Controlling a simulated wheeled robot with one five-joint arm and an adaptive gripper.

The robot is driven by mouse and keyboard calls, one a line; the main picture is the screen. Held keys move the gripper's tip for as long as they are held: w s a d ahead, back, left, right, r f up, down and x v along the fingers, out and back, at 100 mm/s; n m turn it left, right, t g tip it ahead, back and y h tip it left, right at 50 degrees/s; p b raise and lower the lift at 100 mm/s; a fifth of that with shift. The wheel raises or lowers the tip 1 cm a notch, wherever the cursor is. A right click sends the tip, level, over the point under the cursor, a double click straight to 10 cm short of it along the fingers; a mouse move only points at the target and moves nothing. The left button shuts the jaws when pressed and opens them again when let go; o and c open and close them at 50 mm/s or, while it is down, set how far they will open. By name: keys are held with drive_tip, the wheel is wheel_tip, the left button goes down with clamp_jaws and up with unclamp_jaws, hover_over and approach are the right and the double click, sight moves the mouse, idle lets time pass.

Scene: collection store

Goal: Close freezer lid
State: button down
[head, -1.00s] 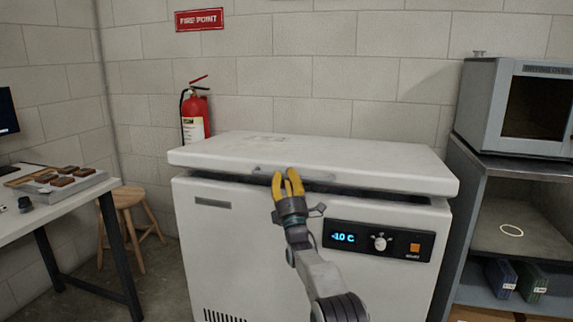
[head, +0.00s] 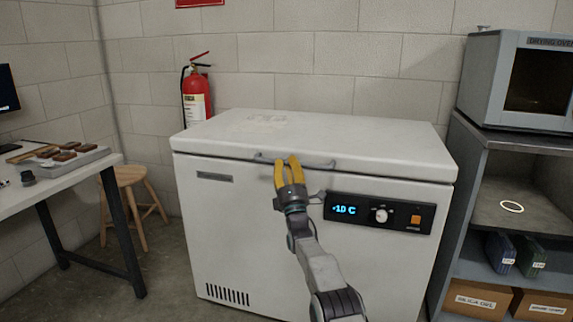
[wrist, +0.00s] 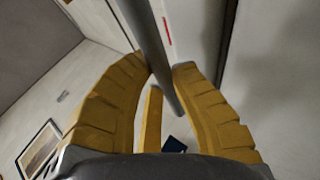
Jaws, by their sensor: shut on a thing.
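The white chest freezer (head: 250,230) stands against the block wall in the head view. Its lid (head: 330,131) lies flat on the body, with no dark gap showing along the front edge. A thin bar handle (head: 320,165) runs along the lid's front. My gripper (head: 287,163) is at this handle, its yellow fingers shut on it. In the wrist view the grey bar (wrist: 156,50) passes between the yellow fingers (wrist: 162,78). The freezer's display (head: 345,210) reads about -10 C. The exact finger contact is partly hidden.
A table (head: 60,188) with a tray of brown blocks and a wooden stool (head: 128,178) stand to the left. A red fire extinguisher (head: 197,97) is behind the freezer's left corner. A shelf unit (head: 500,150) with an oven (head: 520,80) stands close on the right.

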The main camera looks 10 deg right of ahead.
drive_tip(key=c, duration=1.3)
unclamp_jaws()
drive_tip(key=shift+w+a+f, duration=0.1)
drive_tip(key=shift+f, duration=0.6)
drive_tip(key=shift+c, duration=0.2)
drive_tip(key=shift+o, duration=0.2)
drive_tip(key=shift+d+f, duration=0.15)
drive_tip(key=shift+d, duration=0.05)
drive_tip(key=a+v, duration=0.1)
drive_tip(key=v, duration=1)
drive_tip(key=shift+s+d+r, duration=0.25)
drive_tip(key=shift+s, duration=0.25)
